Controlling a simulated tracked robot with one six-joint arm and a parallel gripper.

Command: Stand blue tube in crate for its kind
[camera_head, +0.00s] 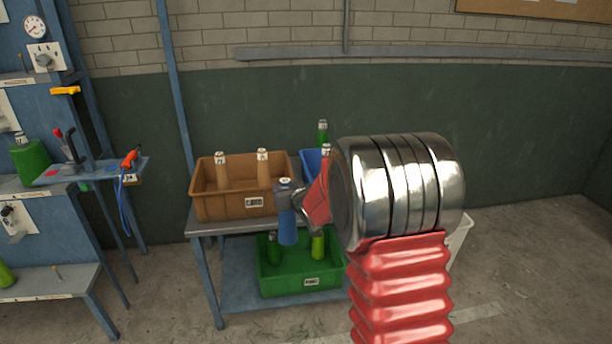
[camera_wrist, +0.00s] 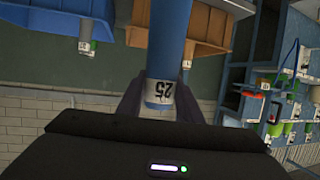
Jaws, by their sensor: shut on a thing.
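My gripper (camera_head: 291,196) is shut on the blue tube (camera_head: 288,228), near its pale, labelled top end. The tube hangs about upright in front of the shelf's top edge. The blue crate (camera_head: 309,160) stands on the top shelf, mostly hidden behind my arm. A green tube (camera_head: 322,132) rises at it, with another tube top beside. The blue crate (camera_wrist: 60,22) also shows at left in the wrist view.
A brown crate (camera_head: 253,204) with two tan tubes stands left of the blue crate. A green crate (camera_head: 301,283) with green tubes sits on the lower shelf. A pale bin (camera_head: 461,236) is partly hidden at right. A blue workbench (camera_head: 88,172) stands at left.

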